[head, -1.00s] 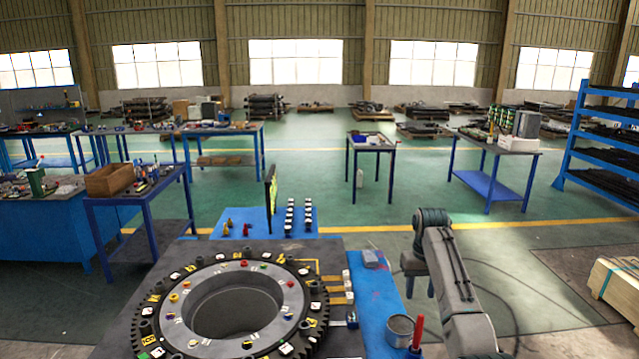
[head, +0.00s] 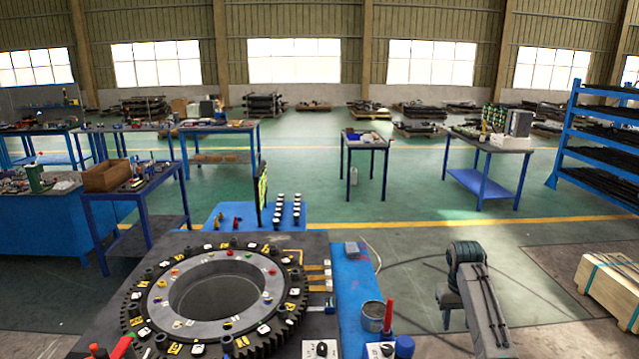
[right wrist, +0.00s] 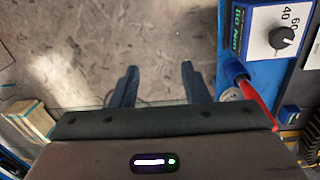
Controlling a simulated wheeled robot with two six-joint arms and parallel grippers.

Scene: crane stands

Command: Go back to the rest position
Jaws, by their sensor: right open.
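My right arm comes in at the lower right of the head view. Its gripper (head: 448,302) hangs over the floor, to the right of the workbench and apart from it. In the right wrist view the two fingers of my right gripper (right wrist: 158,88) stand apart with bare floor between them, so it is open and empty. My left gripper is not in view.
A large toothed ring (head: 150,318) lies on the workbench, beside a blue strip (head: 352,290). A grey can (head: 373,317) and a red-handled tool (head: 388,315) stand near its right edge. A wooden crate (head: 610,285) lies at the right. Floor between is free.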

